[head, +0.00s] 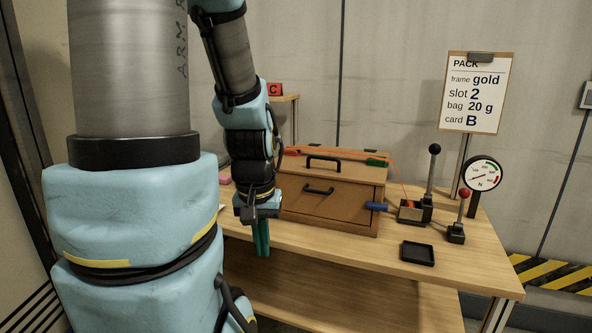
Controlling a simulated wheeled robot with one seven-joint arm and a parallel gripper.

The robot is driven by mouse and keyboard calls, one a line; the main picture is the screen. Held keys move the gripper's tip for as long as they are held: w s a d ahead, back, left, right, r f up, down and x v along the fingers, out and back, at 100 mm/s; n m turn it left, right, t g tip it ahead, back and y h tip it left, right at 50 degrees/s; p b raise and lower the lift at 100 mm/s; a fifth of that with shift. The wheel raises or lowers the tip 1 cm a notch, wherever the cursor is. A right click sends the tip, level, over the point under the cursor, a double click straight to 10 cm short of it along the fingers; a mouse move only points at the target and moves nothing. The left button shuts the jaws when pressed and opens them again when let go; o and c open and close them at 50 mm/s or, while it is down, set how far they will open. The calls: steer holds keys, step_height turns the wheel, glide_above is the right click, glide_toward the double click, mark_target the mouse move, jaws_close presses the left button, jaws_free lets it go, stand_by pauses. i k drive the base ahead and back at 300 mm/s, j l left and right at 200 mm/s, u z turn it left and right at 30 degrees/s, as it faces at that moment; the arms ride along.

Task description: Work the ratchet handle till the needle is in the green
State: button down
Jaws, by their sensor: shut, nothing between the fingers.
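The round white gauge (483,174) stands at the right of the table. Its needle points to the lower left, away from the green band at the upper right; a red band follows the green. A tall upright lever with a black knob (434,150) rises from a dark base (414,212) left of the gauge. A shorter lever with a red knob (464,193) stands in front of the gauge. Which one is the ratchet handle is not marked. My gripper (262,240) points down, shut and empty, at the front left of the box, well away from both levers.
A wooden box (334,190) with black handles and an orange strap across its top stands between my gripper and the levers. A blue grip (376,206) sticks out at its right. A small black tray (417,252) lies near the front edge. A sign (476,94) stands behind.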

mark_target(435, 149)
steer(key=z, duration=1.05)
